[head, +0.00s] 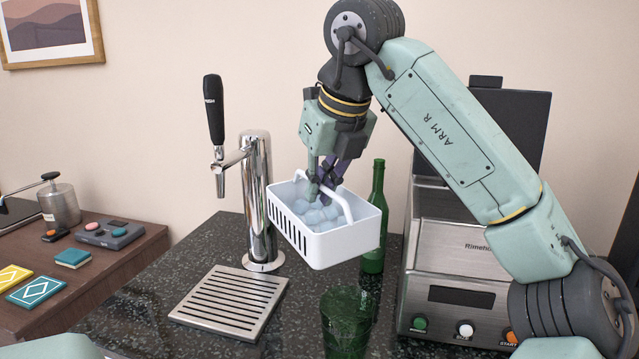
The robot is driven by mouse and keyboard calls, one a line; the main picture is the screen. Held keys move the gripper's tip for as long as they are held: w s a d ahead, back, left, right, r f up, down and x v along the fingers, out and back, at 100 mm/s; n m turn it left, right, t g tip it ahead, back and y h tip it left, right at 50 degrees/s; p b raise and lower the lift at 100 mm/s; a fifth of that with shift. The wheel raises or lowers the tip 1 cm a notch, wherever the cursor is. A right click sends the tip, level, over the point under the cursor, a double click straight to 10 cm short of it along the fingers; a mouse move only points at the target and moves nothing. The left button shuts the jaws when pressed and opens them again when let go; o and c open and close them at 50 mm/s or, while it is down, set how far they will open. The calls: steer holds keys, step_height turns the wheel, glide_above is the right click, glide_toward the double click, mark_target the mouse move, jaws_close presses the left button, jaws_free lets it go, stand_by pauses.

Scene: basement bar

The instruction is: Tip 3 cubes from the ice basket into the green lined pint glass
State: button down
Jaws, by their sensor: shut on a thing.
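My gripper (325,183) is shut on the handle of the white ice basket (335,246) and holds it above the counter. The basket is slightly tilted, and several pale blue ice cubes (318,213) lie inside it. A green glass (347,318) stands on the counter below the basket, near the bottom edge of the picture. Its base is cut off by the frame. I cannot make out lines on it or whether anything is in it. The basket is above and behind the glass in the picture.
A chrome beer tap (257,200) with a slatted drip tray (230,302) stands to the left. A green bottle (376,215) is right behind the basket. A steel machine (455,275) with an open lid stands at the right. A wooden side table (110,270) is at the far left.

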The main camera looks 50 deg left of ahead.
mark_target(334, 198)
steer(key=f+y, duration=0.1)
steer(key=d+f+y, duration=0.1)
steer(key=y, duration=0.1)
steer(key=shift+s+d+f+t, duration=0.15)
steer(key=shift+s+f+t, duration=0.05)
steer(key=shift+f+t, duration=0.1)
steer(key=f+y+b, duration=0.1)
steer(key=b, duration=0.2)
steer(key=shift+d, duration=0.1)
steer(key=y+b, duration=0.1)
steer(key=d+r+y+b, duration=0.1)
steer(key=b, duration=0.1)
steer(key=t+y+b, duration=0.1)
steer(key=b, duration=0.1)
steer(key=shift+s+d+r, duration=0.2)
steer(key=shift+d, duration=0.15)
steer(key=shift+s+d+r+y+b, duration=0.1)
steer(key=shift+d+r+y+b, duration=0.25)
steer(key=shift+r+y+b, duration=0.45)
steer(key=shift+f, duration=0.15)
